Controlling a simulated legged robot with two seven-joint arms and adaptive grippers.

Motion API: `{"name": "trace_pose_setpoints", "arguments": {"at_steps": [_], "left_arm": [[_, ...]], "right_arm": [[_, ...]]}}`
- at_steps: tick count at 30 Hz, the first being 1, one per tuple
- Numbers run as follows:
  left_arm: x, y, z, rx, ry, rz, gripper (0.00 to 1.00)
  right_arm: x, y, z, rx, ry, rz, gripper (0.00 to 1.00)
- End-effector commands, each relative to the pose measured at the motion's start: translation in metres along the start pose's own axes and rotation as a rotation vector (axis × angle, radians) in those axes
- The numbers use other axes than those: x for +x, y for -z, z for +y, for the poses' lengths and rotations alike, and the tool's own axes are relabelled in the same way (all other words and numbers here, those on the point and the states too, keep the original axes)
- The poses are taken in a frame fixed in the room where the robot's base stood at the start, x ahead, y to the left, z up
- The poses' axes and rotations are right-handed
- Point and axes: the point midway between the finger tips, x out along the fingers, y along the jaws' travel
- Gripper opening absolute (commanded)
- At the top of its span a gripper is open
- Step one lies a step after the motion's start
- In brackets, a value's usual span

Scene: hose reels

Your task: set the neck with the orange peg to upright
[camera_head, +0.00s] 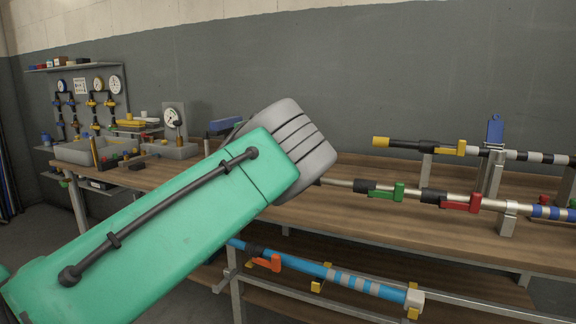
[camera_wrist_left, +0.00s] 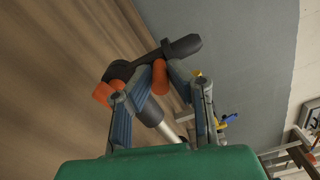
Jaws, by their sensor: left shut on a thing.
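In the left wrist view my left gripper (camera_wrist_left: 162,80) is shut on an orange peg (camera_wrist_left: 160,78), which sits between its fingertips. A dark neck (camera_wrist_left: 182,46) with a rounded end lies just beyond the fingertips and slants up to the right. A second orange part (camera_wrist_left: 106,93) shows at the left finger. A black sleeve (camera_wrist_left: 150,112) on a silver pipe (camera_wrist_left: 172,130) runs between the fingers. In the head view my grey wrist hides the fingers and the neck. My right gripper is not in view.
The wooden bench (camera_head: 345,210) carries a silver pipe with a green lever (camera_head: 386,191) and a red lever (camera_head: 462,203). Behind stands a yellow-ended pole (camera_head: 402,144). A blue pole with an orange lever (camera_head: 266,262) hangs below the bench front. Grey bins (camera_head: 78,152) stand at left.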

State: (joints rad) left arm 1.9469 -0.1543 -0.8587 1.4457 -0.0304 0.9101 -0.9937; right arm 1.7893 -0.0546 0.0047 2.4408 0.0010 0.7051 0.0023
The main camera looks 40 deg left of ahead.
Motion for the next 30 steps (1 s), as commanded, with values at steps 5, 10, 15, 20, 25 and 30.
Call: {"name": "trace_pose_setpoints", "arguments": {"at_steps": [5, 10, 15, 20, 25, 30], "left_arm": [[-0.001, 0.005, 0.009, 0.0, -0.015, 0.007, 0.22], [-0.001, 0.003, 0.006, 0.0, -0.011, 0.005, 0.22], [-0.001, 0.002, 0.004, -0.001, -0.007, 0.003, 0.22], [-0.001, 0.001, 0.003, -0.001, -0.005, 0.002, 0.22], [-0.009, 0.001, 0.002, -0.001, -0.004, 0.002, 0.22], [-0.035, 0.001, 0.002, -0.001, -0.005, 0.001, 0.22]], "right_arm": [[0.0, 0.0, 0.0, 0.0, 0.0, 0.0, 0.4], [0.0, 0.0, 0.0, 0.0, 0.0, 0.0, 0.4], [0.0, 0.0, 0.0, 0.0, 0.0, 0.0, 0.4], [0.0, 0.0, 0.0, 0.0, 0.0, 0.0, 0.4], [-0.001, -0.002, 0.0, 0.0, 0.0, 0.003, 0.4], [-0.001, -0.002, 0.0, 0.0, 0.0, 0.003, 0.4]]}}
